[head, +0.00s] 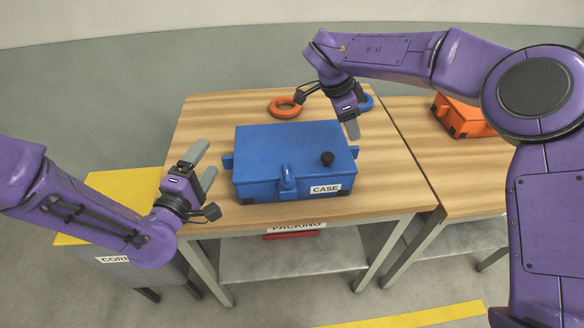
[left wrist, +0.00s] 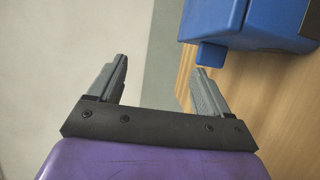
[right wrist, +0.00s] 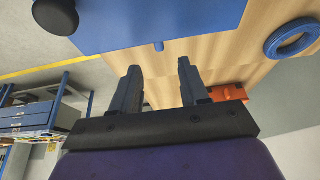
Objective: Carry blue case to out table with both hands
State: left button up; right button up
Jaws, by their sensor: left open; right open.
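The blue case (head: 290,155) stands closed on the wooden packing table (head: 210,110), with a CASE label, a front latch and a black knob on its lid. A small blue tab juts from its left side (head: 227,161) and another from its right. My left gripper (head: 205,163) is open and empty just left of the case. In the left wrist view the left tab (left wrist: 211,54) is close beyond one fingertip, not between the fingers.
An orange ring (head: 285,106) and a partly hidden blue ring (head: 366,102) lie behind the case. An orange case (head: 462,116) stands on another wooden table at right. A yellow-topped stand (head: 115,185) is at left. Which one is the out table I cannot tell.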

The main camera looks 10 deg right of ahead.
pick_arm(q)
jog(key=f, duration=0.1)
pick_arm(e)
jog(key=shift+s+d+f, duration=0.1)
jog(key=shift+f, duration=0.15)
pick_arm(q)
send_near(225, 165)
jog(key=x, duration=0.2)
jog(key=shift+w+d+r, duration=0.2)
jog(key=shift+w+d, duration=0.05)
jog(key=shift+w, duration=0.1)
pick_arm(e)
jog(key=x, duration=0.4)
jog(key=shift+d+f, duration=0.1)
jog(key=shift+f, duration=0.1)
pick_arm(q)
jog(key=x, duration=0.7)
jog(key=shift+w+d+f, duration=0.1)
jog(key=shift+w+f, duration=0.1)
pick_arm(e)
jog(key=x, duration=0.5)
jog(key=shift+d+f, duration=0.1)
jog(key=shift+f, duration=0.2)
pick_arm(q)
jog(key=c, duration=1)
pick_arm(e)
grip_shut()
pick_arm(q)
grip_shut()
